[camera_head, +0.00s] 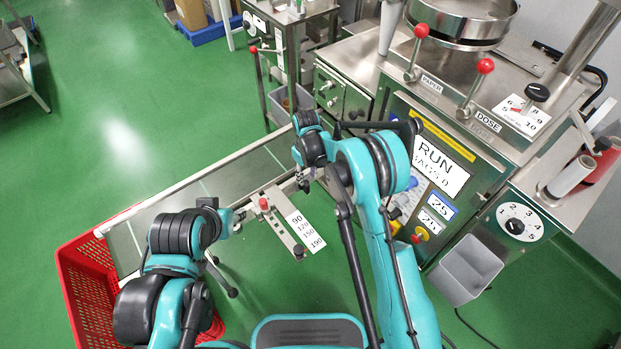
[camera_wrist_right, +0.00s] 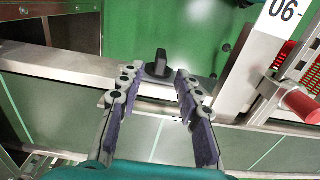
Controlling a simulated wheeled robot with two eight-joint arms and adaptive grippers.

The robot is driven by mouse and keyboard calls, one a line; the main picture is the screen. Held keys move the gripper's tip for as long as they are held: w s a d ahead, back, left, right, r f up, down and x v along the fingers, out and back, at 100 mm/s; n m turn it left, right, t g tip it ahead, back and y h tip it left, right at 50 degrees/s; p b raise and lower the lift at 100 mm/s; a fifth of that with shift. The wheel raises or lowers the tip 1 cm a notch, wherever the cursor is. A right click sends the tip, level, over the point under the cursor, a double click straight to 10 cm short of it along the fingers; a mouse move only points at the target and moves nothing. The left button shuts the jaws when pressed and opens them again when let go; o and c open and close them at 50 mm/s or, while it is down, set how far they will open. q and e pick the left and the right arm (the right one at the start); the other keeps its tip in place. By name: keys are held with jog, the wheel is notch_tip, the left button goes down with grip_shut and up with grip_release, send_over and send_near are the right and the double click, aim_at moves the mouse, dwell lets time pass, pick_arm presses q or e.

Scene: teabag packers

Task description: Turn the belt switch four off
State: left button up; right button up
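A black switch knob (camera_wrist_right: 158,65) shows in the right wrist view, on the metal edge of the conveyor belt (camera_head: 238,170). Its number cannot be read. My right gripper (camera_wrist_right: 156,80) is open and empty. Its two fingers point at the knob, which shows between and just beyond the fingertips; I cannot tell whether they touch it. In the head view my right gripper (camera_head: 304,184) is small at the belt's right end, and the knob is hidden there. My left gripper (camera_head: 238,220) is by the belt's near edge, too small to judge its opening.
A scale plate (camera_head: 305,230) with a red knob (camera_head: 264,203) is near both grippers. The packing machine (camera_head: 440,120), with a RUN display (camera_head: 440,165) and red-topped levers, stands at right. A red crate (camera_head: 85,270) is at left. Green floor (camera_head: 130,110) is clear beyond the belt.

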aim_at(307, 184)
jog(key=shift+a+f+b, duration=0.15)
jog(key=shift+f+b, duration=0.15)
jog(key=shift+f, duration=0.35)
notch_tip(307, 184, down, 7)
jog(key=b, duration=0.2)
jog(key=shift+r+b, duration=0.2)
jog(key=shift+b, duration=0.15)
grip_shut()
